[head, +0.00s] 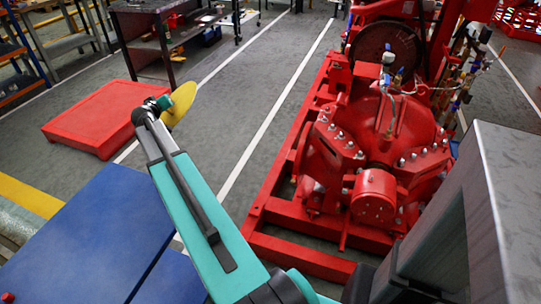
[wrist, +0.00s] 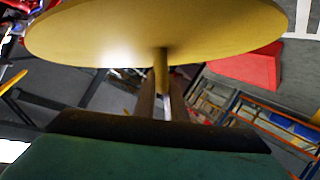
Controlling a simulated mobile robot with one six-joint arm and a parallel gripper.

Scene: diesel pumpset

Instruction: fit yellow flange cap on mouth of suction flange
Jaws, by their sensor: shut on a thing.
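The yellow flange cap (head: 179,106) is a round disc held out at the end of my arm, left of centre in the head view. In the wrist view the cap (wrist: 160,30) fills the top, with a short stem on the side facing me. My gripper (wrist: 162,92) is shut on that stem. The head view shows my gripper (head: 158,104) beside the disc, well to the left of the red pump (head: 385,140). I cannot tell for sure which part of the pump is the suction flange, and its mouth is not clearly seen.
The pump stands on a red frame (head: 283,185). A low red platform (head: 92,118) lies on the floor behind my arm. A dark workbench (head: 150,35) stands at the back, and a blue surface (head: 90,235) is at lower left. Grey floor between arm and pump frame is clear.

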